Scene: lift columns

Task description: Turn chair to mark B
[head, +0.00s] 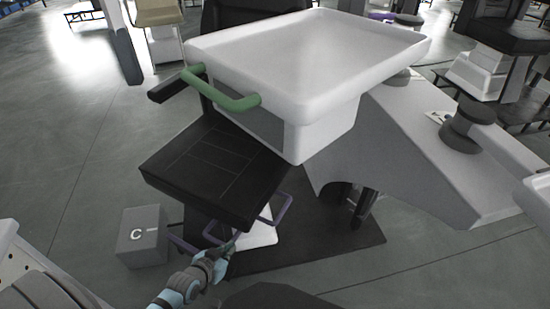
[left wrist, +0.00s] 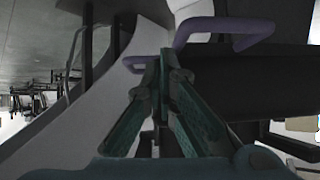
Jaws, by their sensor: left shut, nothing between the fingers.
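The chair has a black seat (head: 212,172) in the middle of the head view, with purple tube bars (head: 280,212) low beneath it. A dark upright part shows behind the white tray. My left gripper (head: 228,247) is low under the front of the seat, beside the purple bars. In the left wrist view its two green fingers (left wrist: 163,62) are together with nothing between them, close to a purple bar (left wrist: 228,40); I cannot tell whether they touch it. A grey block marked C (head: 143,236) stands on the floor left of the chair. No mark B is readable. My right gripper is not in view.
A large white tray (head: 310,45) with a green handle (head: 235,102) overhangs the seat. A grey sloped housing (head: 420,155) stands at right. A dark mat (head: 320,240) lies below. Open grey floor (head: 75,150) extends at left; other chairs stand farther back.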

